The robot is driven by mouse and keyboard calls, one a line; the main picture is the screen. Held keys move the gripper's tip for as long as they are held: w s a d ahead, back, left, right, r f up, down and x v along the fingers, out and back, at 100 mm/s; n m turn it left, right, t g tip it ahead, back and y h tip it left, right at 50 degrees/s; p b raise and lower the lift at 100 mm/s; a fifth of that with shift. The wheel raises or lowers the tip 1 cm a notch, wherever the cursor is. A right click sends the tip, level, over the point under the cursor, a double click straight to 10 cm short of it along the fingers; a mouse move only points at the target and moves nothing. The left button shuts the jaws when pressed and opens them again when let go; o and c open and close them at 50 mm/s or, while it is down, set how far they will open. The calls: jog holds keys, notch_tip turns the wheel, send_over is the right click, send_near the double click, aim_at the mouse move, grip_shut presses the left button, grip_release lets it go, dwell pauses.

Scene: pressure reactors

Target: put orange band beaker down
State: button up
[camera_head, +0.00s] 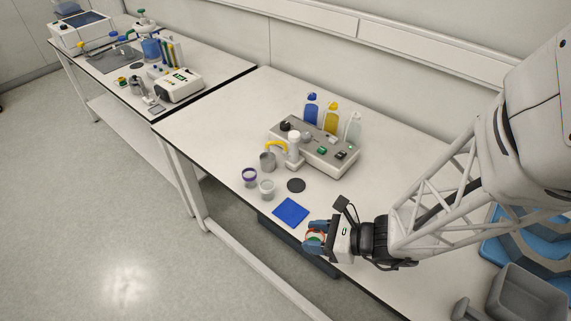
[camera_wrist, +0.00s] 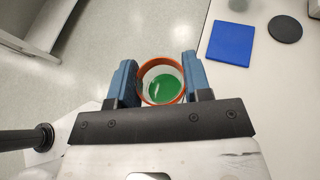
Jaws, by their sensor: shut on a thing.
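The orange band beaker (camera_wrist: 161,82) has an orange rim and green contents, seen from above in the wrist view. My gripper (camera_wrist: 160,84) is shut on it, with one blue finger on each side. In the head view my gripper (camera_head: 316,240) holds the beaker (camera_head: 314,238) at the front edge of the near table, mostly hidden by the fingers. In the wrist view, floor shows on the left of the beaker and tabletop on its right. I cannot tell the beaker's height above the table.
A blue square mat (camera_head: 291,212) and a dark round pad (camera_head: 296,185) lie bare on the table. A purple-banded beaker (camera_head: 249,176), a clear beaker (camera_head: 267,188) and a grey cup (camera_head: 268,161) stand nearby. The reactor unit (camera_head: 314,148) with bottles is behind. A grey bin (camera_head: 525,295) is at right.

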jog(key=shift+s+a, duration=0.1)
jog(key=shift+s, duration=0.45)
jog(key=shift+w, duration=0.1)
send_over(291, 212)
jog(key=shift+f, duration=0.75)
jog(key=shift+f, duration=0.15)
jog(key=shift+f, duration=1.6)
jog(key=shift+f, duration=0.1)
jog(key=o, duration=0.9)
